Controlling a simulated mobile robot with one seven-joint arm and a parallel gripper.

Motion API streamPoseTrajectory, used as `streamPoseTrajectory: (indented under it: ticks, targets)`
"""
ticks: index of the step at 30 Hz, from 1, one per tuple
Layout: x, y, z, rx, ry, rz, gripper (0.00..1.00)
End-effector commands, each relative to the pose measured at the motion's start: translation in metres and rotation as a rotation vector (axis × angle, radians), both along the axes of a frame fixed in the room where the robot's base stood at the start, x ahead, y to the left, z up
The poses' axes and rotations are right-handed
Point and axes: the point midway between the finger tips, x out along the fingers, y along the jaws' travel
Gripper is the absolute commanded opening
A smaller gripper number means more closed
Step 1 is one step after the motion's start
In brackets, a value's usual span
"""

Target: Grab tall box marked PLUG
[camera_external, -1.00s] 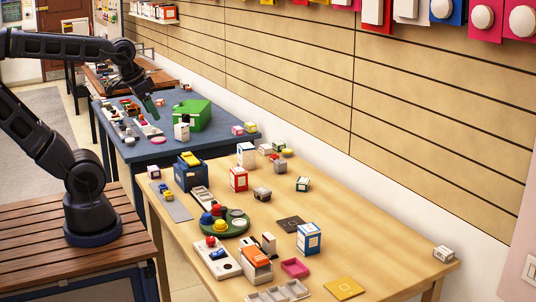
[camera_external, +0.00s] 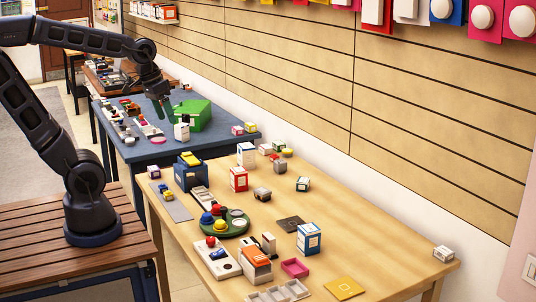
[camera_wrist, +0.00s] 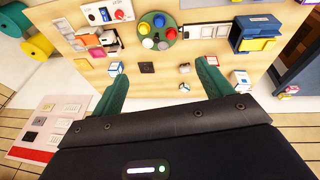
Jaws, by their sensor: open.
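Several small upright boxes stand on the light wooden table (camera_external: 375,240), and I cannot read PLUG on any. A tall white box with blue edges (camera_external: 308,239) stands at the table's middle right; it seems to show beyond my left finger in the wrist view (camera_wrist: 116,68). Another white and blue box (camera_external: 246,155) stands at the far end, near a red and white box (camera_external: 238,180). In the wrist view my gripper (camera_wrist: 160,70) is open, with nothing held between the fingers.
A green block-like object (camera_external: 194,114) and several small items are on the blue table (camera_external: 215,147). A round green tray (camera_external: 232,231) with coloured knobs, a pink tray (camera_external: 295,268) and a yellow square (camera_external: 344,288) lie on the wooden table. Its right part is mostly clear.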

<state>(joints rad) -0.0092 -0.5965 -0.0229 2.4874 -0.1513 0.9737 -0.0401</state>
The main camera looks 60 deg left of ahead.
Motion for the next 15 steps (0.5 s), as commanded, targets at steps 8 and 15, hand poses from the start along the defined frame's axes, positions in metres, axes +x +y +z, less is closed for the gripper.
streamPoseTrajectory:
  ticks: [8,15]
  targets:
    - [0.045,-0.036,-0.021,-0.161,0.155,0.089,0.78]
    - [0.084,-0.066,-0.043,-0.296,0.287,0.178,0.78]
